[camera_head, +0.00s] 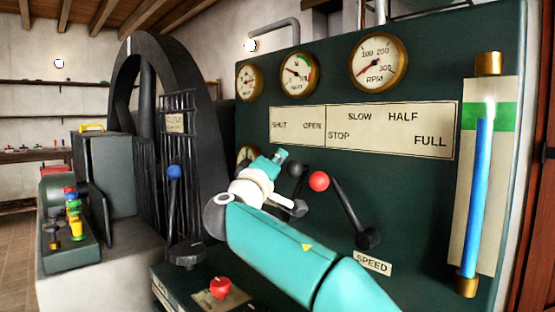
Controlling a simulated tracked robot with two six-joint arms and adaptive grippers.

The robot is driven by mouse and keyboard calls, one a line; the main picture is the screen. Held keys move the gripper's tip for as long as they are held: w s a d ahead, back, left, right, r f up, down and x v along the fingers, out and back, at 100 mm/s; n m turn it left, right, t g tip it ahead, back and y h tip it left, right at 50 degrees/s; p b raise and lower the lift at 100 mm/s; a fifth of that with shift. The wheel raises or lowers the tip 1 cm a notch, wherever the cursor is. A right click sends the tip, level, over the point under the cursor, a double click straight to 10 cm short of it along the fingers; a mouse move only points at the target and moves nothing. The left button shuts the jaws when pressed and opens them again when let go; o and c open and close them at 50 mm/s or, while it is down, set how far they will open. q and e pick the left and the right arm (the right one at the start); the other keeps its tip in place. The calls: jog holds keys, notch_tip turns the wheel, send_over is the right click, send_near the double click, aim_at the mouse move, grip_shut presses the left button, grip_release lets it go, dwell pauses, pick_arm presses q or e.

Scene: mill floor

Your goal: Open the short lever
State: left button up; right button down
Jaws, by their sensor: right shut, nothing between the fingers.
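The short lever appears to be the one with a black ball knob (296,170) under the SHUT and OPEN marks of the label plate (290,126). Most of its shaft is hidden behind my right wrist. My right arm reaches up from the lower right. My right gripper (297,208) is shut and empty, just below the black knob. I cannot tell whether it touches the lever. My left gripper is not in view.
A longer lever with a red knob (319,181) stands close to the right, above the SPEED plate (372,263). A blue-knobbed lever (174,173) stands to the left. A red knob (220,287) sits low in front. A blue gauge tube (480,200) is on the panel's right.

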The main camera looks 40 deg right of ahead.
pick_arm(q)
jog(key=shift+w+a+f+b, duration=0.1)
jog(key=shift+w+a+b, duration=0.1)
jog(key=shift+b, duration=0.4)
pick_arm(e)
jog(key=s+a+f, duration=0.2)
jog(key=a, duration=0.7)
jog(key=shift+a, duration=0.4)
